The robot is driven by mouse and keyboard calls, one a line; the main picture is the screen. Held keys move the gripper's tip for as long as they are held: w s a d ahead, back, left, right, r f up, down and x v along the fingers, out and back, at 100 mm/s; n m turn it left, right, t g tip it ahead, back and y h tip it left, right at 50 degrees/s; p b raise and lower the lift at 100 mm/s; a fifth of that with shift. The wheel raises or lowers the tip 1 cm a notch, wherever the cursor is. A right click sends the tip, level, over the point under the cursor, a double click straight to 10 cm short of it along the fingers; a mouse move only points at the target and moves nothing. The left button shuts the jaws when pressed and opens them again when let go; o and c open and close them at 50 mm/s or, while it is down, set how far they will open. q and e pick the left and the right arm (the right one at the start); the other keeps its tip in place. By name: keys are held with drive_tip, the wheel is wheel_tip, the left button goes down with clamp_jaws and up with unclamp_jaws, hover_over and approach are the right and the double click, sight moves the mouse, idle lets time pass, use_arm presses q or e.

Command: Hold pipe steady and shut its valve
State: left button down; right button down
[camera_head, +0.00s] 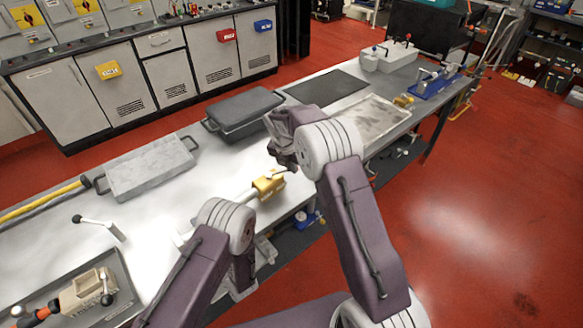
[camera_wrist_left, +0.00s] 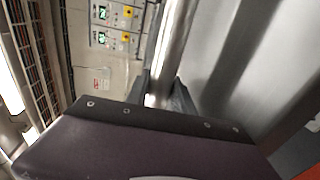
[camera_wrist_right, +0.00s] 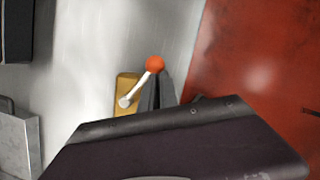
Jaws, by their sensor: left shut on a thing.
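The pipe (camera_head: 240,197) is a pale metal tube lying along the table's near side, with a yellow valve (camera_head: 267,187) on it. The right wrist view shows the yellow valve body (camera_wrist_right: 127,92) and its pale lever (camera_wrist_right: 139,85), slanted and ending in a red ball (camera_wrist_right: 155,63). My left gripper (camera_wrist_left: 160,90) is shut around the pipe (camera_wrist_left: 170,45); my left arm hides it in the head view. My right gripper (camera_head: 279,152) is above and close to the valve. Its fingertips (camera_wrist_right: 158,90) are beside the lever; I cannot tell whether they touch it.
A dark lidded box (camera_head: 243,114) and a grey box (camera_head: 150,169) with handles stand behind the pipe. A dark tray (camera_head: 118,300) holding parts is at the lower left. A pale flat tray (camera_head: 367,122) lies to the right. The bright table between them is mostly clear.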

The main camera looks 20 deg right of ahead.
use_arm(q)
drive_tip(key=shift+a+f, duration=0.1)
drive_tip(key=shift+f, duration=0.25)
drive_tip(key=c, duration=1.3)
unclamp_jaws()
drive_tip(key=shift+o, duration=1.4)
drive_tip(key=shift+w, duration=0.15)
use_arm(e)
drive_tip(key=s+a+r, duration=0.2)
drive_tip(key=r, duration=0.3)
drive_tip(key=s+a+r, duration=0.2)
drive_tip(key=s+r, duration=0.1)
drive_tip(key=r, duration=0.2)
drive_tip(key=shift+a, duration=0.35)
use_arm(q)
drive_tip(key=shift+r, duration=0.1)
use_arm(e)
drive_tip(key=shift+s+r, duration=0.1)
use_arm(q)
drive_tip(key=v, duration=0.7)
drive_tip(key=shift+s+r, duration=0.1)
drive_tip(key=shift+s, duration=0.15)
